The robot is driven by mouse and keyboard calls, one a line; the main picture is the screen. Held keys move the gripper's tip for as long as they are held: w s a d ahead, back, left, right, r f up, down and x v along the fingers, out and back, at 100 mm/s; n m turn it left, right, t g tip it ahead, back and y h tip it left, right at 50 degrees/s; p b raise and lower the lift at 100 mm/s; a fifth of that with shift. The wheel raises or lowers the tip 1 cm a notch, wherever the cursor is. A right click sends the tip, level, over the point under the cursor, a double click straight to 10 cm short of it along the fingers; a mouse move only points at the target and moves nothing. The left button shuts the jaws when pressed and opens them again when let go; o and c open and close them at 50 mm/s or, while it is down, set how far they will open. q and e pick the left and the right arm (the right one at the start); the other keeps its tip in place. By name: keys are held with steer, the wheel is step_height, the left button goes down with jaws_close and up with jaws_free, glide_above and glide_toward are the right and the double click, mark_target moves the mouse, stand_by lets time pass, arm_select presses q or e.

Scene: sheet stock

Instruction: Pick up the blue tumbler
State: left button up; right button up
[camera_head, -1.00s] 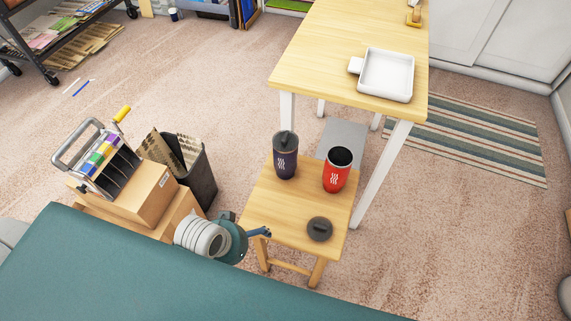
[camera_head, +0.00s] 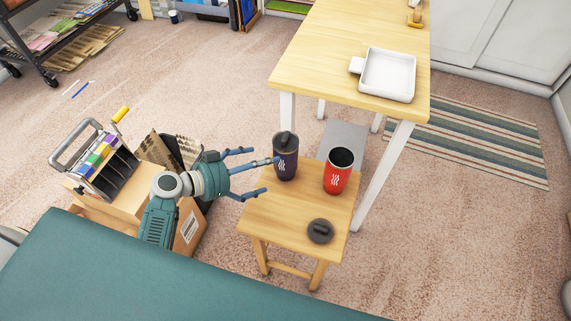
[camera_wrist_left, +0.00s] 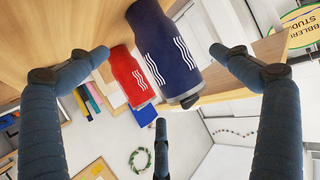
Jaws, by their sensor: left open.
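The blue tumbler (camera_head: 286,160) is dark navy with a white wavy mark and a dark lid. It stands upright at the back left of the small wooden stool (camera_head: 285,222). My left gripper (camera_head: 257,173) is open and empty just left of it, its three fingers pointing toward it; one fingertip looks very close to its side, and I cannot tell whether they touch. In the left wrist view the blue tumbler (camera_wrist_left: 165,50) shows, tilted in the picture, between the spread fingers. My right gripper is not in view.
A red open tumbler (camera_head: 336,174) stands right of the blue one, and a loose dark lid (camera_head: 320,231) lies at the stool's front. A taller table (camera_head: 330,60) with a white tray (camera_head: 387,74) rises behind. Cardboard boxes (camera_head: 189,226) and a dark bin sit left.

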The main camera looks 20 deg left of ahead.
mark_target(288, 162)
arm_select(q)
steer(key=b+x, duration=0.1)
steer(key=x, duration=0.9)
steer(key=shift+s+d+f, duration=0.1)
steer(key=shift+s+f, duration=0.1)
steer(key=c, duration=1.5)
